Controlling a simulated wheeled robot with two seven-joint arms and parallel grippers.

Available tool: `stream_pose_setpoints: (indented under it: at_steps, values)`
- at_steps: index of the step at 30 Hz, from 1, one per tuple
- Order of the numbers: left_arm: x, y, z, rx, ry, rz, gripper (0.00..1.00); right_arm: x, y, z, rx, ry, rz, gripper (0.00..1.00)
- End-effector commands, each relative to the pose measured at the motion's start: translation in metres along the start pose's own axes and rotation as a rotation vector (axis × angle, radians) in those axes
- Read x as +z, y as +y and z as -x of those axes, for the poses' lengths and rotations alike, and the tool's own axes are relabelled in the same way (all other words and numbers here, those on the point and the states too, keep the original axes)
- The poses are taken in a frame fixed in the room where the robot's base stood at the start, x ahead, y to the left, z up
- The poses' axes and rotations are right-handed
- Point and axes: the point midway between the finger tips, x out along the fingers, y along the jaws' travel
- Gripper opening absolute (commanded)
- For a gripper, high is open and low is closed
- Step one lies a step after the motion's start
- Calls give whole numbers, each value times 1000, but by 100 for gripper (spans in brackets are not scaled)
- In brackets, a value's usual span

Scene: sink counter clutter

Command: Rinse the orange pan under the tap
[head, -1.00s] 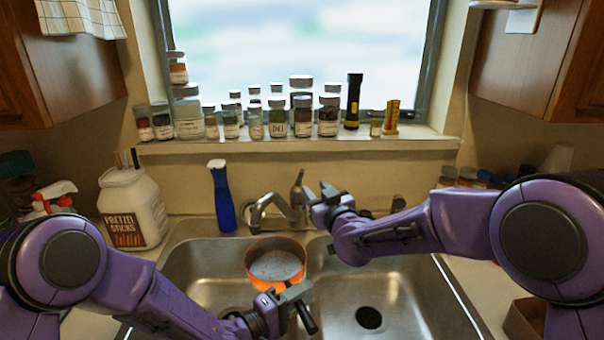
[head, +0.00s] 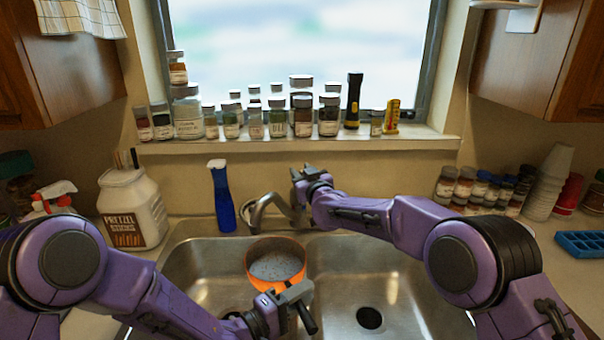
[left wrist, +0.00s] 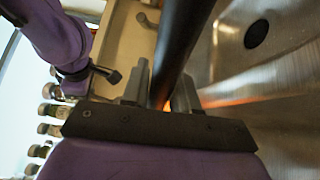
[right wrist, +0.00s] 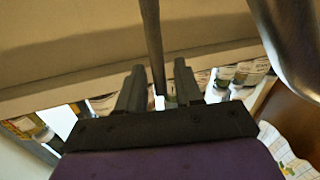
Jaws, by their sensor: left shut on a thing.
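The orange pan (head: 262,283), with a grey speckled inside, is held in the left basin below the tap (head: 258,210). My left gripper (head: 297,300) is shut on its dark handle, which also shows between the fingers in the left wrist view (left wrist: 180,45). My right gripper (head: 303,174) is at the top of the tap's lever, which it partly hides. In the right wrist view its fingers (right wrist: 160,85) are apart, with a thin dark bar between them, apparently the lever. No running water shows.
The steel sink (head: 400,275) has two basins; the right one is empty. Several spice jars (head: 277,117) line the sill behind. Cups (head: 550,180) and jars stand at the right.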

Motion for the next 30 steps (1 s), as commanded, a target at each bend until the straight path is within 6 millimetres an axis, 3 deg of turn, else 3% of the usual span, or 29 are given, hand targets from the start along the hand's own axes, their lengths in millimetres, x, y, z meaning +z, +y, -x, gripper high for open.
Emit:
stream_pose_setpoints:
  at_steps: [1, 3, 10, 21, 30]
  values:
    - [0, 1, 0, 3, 0, -2, 0, 0, 0, 0, 0, 0, 0, 17]
    - [0, 1, 0, 3, 0, -2, 0, 0, 0, 0, 0, 0, 0, 0]
    - [0, 1, 0, 3, 0, -2, 0, -2, 1, -2, -2, -20, -1, 0]
    - [0, 1, 0, 3, 0, -2, 0, -10, 4, -17, -26, -205, -31, 0]
    - [0, 1, 0, 3, 0, -2, 0, -10, 4, -18, -28, -217, -33, 0]
